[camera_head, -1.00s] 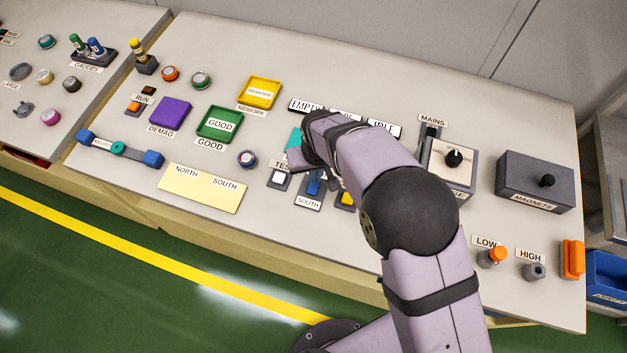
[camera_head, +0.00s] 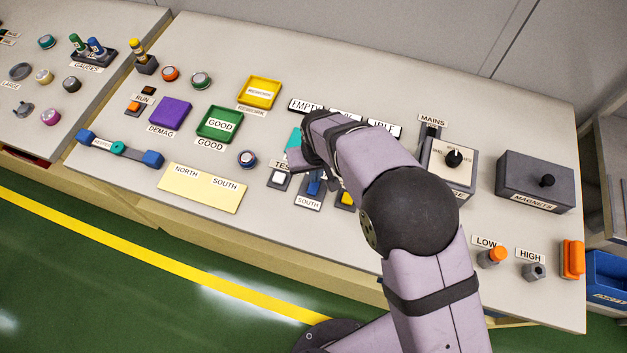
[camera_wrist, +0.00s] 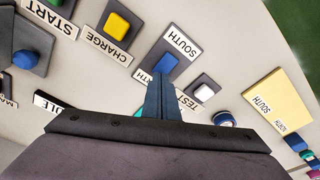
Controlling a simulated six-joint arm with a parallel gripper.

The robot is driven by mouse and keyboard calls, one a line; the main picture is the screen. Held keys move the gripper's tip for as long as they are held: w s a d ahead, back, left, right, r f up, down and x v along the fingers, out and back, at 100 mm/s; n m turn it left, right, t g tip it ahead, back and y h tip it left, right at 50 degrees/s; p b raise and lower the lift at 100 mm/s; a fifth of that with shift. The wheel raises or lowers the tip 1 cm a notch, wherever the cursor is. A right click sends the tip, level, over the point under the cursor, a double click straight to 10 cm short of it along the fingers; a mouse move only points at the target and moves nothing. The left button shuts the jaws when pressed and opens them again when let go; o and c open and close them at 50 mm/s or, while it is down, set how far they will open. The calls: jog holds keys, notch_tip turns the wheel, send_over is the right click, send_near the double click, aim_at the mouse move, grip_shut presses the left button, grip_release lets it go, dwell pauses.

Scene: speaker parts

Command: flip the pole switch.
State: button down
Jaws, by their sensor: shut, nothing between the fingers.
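The pole switch is a small blue rocker (camera_head: 314,187) on a dark plate, with a SOUTH label on its near side. In the wrist view the blue rocker (camera_wrist: 166,63) shows just beyond my fingertips, between the SOUTH label and a partly covered label ending in "TH". My gripper (camera_wrist: 159,78) is shut and empty, its tips at or just above the rocker's edge; I cannot tell whether they touch. In the head view my arm hides most of the gripper.
A white TEST button (camera_wrist: 204,90) sits on one side of the switch and a yellow CHARGE button (camera_wrist: 117,25) on the other. A pale NORTH/SOUTH tray (camera_head: 202,188) lies to the left. The MAINS lever and MAGNETS box (camera_head: 535,182) stand to the right.

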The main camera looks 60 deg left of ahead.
jog(key=shift+f+b, duration=0.45)
jog(key=shift+f, duration=0.25)
dwell(0.5)
jog(key=shift+r, duration=0.1)
notch_tip(320, 180, up, 7)
jog(key=p, duration=0.4)
jog(key=shift+p, duration=0.35)
dwell(0.4)
